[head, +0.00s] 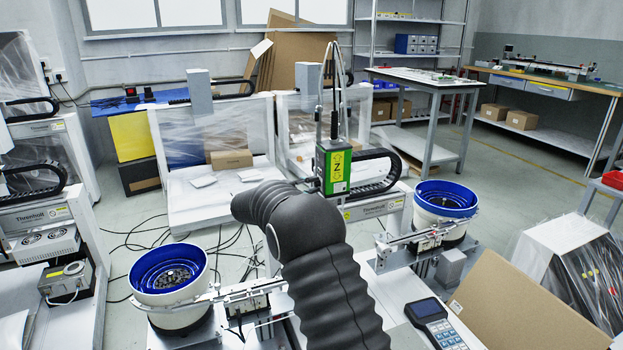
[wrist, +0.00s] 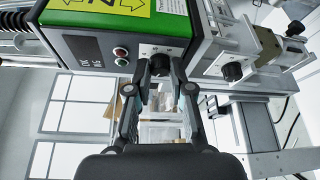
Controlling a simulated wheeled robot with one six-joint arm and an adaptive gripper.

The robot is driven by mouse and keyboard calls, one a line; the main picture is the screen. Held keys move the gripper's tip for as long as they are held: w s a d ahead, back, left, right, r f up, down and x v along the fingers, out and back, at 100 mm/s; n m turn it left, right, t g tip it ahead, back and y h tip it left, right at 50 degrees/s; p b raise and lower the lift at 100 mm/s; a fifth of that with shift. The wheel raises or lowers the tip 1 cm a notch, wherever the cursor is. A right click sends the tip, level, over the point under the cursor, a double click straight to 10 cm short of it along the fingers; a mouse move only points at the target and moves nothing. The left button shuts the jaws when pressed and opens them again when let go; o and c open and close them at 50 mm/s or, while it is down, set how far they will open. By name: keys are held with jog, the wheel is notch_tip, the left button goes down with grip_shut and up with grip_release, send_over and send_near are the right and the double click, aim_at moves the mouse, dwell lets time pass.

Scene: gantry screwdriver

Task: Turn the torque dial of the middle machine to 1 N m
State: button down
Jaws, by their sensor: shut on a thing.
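The middle machine's green and dark screwdriver head (head: 335,168), with a yellow Z label, stands beyond my black arm in the head view. In the wrist view this head (wrist: 115,25) fills the top left, with a dark panel bearing a small display (wrist: 81,52) that is too small to read surely. A black dial (wrist: 160,64) on its underside edge sits between the fingertips of my gripper (wrist: 160,82). The fingers are shut on the dial, one on each side. The dial's scale and pointer cannot be made out. In the head view my arm hides the gripper and dial.
A second black knob (wrist: 233,71) sits on a metal bracket close right of my gripper. Blue-rimmed feeder bowls (head: 168,272) (head: 445,200) flank my arm. A handheld keypad (head: 435,323) lies at the front.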

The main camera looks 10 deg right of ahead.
jog(key=shift+w+r+n+g+y+p, duration=0.25)
jog(key=shift+n+g+p, duration=0.5)
jog(key=shift+n+p, duration=0.85)
jog(key=shift+s+n+g+y+p, duration=0.1)
jog(key=shift+n+g+y+p, duration=0.25)
jog(key=shift+n+g+p, duration=0.8)
jog(key=shift+n+t+p, duration=0.4)
jog(key=shift+n+p, duration=0.05)
jog(key=shift+p, duration=0.1)
jog(key=c, duration=1)
grip_release()
jog(key=shift+c, duration=0.2)
jog(key=v, duration=1.2)
